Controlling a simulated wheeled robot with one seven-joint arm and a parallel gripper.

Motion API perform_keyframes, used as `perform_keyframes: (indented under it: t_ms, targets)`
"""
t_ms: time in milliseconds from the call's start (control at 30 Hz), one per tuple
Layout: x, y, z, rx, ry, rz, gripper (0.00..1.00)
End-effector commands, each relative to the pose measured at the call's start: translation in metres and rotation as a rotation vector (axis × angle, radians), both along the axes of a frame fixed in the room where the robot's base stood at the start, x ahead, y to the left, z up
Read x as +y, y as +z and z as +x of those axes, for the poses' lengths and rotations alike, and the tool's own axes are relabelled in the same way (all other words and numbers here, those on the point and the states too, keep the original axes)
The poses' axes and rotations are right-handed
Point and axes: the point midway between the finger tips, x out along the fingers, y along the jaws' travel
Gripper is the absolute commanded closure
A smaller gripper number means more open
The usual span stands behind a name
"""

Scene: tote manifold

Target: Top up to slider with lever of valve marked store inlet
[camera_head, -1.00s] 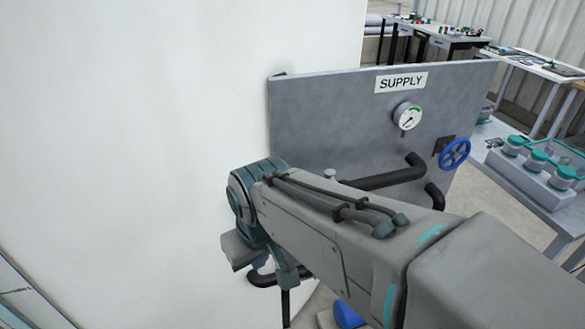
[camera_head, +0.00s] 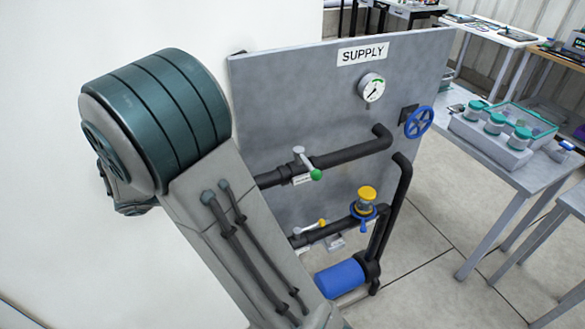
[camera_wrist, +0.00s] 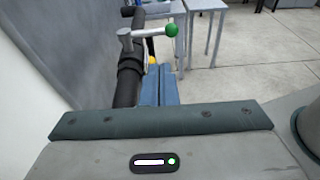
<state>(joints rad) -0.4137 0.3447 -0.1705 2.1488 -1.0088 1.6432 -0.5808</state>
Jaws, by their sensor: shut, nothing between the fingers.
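A valve with a green-knobbed lever (camera_head: 308,163) sits on the upper black pipe of the grey panel; the lever also shows in the wrist view (camera_wrist: 150,31). A second valve with a yellow-tipped lever (camera_head: 309,227) is on the lower pipe. Small labels hang near both, too small to read, so I cannot tell which is marked store inlet. No slider is recognisable. My gripper (camera_wrist: 160,84) is shut and empty in the wrist view, its fingers pointing toward the pipe, apart from the green-knobbed lever. In the head view my arm hides most of it.
The panel (camera_head: 270,100) reads SUPPLY and carries a round gauge (camera_head: 371,88) and a blue handwheel (camera_head: 418,122). Below are a blue pump (camera_head: 340,278) and a yellow-topped fitting (camera_head: 366,200). A large white surface (camera_head: 50,150) fills the left. Tables stand at right.

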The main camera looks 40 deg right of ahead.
Motion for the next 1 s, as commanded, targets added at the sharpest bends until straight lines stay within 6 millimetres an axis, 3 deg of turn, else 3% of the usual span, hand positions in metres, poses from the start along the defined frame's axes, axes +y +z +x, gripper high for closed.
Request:
perform_keyframes:
  t_ms: [267,700,1000]
  targets:
    - [-0.024,-0.002,-0.003,0.019,0.009,-0.022,1.0]
    - [-0.109,-0.02,-0.024,0.017,0.007,-0.021,1.0]
    - [-0.132,-0.026,-0.029,0.015,0.011,-0.019,1.0]
